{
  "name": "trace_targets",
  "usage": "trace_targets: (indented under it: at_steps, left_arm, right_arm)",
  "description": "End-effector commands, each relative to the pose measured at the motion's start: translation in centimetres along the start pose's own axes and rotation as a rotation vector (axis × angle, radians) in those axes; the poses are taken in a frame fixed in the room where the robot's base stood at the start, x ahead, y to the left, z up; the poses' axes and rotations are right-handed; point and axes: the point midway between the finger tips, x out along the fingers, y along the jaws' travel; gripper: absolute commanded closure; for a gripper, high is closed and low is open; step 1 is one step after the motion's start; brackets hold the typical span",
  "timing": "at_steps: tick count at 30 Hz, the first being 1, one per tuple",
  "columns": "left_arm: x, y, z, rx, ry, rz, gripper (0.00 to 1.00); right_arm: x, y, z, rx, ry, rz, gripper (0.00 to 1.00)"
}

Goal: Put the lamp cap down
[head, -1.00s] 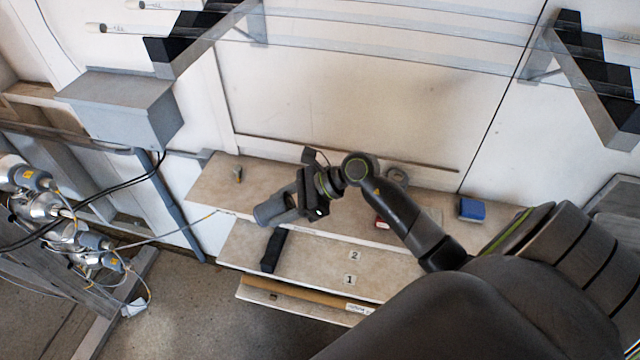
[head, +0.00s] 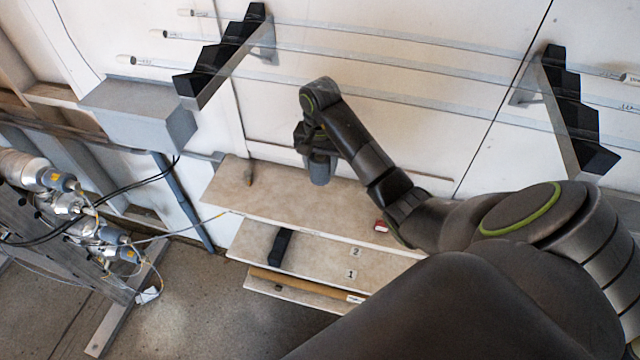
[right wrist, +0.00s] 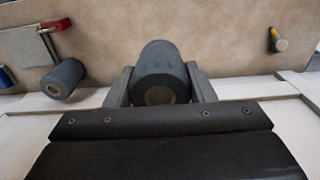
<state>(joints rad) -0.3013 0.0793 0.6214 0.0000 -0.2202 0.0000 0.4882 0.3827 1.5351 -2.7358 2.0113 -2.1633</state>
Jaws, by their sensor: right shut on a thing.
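The lamp cap is a dark grey cylinder (head: 320,172) below my right gripper (head: 317,154) in the head view. My right gripper (right wrist: 160,85) is shut on it, one finger on each side, in the right wrist view. The cap (right wrist: 160,72) shows a round, paler centre in its near end there. In the head view it points downward over the upper tan shelf (head: 275,205); whether it touches the shelf I cannot tell. A second grey cylinder (right wrist: 63,79) stands apart, left of the held cap in the wrist view. My left gripper is not in view.
A red-handled metal thing (right wrist: 48,30) and a yellow-ended thing (right wrist: 279,40) lie on the shelf. A black block (head: 280,247) lies on the lower shelf. Black stepped brackets (head: 225,60) hold long clear tubes above. The shelf left of the cap is mostly clear.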

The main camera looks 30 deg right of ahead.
Motion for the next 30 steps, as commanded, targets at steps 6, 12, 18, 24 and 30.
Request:
trace_targets:
  at_steps: [6, 12, 18, 24, 30]
  left_arm:
    - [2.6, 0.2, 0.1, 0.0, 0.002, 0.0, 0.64]
    - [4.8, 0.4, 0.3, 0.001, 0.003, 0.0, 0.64]
    - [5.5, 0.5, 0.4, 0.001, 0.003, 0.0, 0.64]
    - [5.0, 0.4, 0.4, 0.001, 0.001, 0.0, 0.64]
    - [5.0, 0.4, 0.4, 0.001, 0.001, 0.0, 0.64]
  right_arm:
    - [2.6, 0.0, 0.0, -0.003, 0.001, 0.0, 0.82]
    - [4.9, 0.0, 0.0, -0.003, 0.001, -0.001, 0.82]
    - [6.5, 0.0, 0.1, -0.003, -0.003, 0.0, 0.82]
    - [9.2, 0.0, 0.1, -0.002, -0.003, -0.001, 0.82]
    - [9.9, 0.0, 0.0, -0.003, 0.001, -0.002, 0.82]
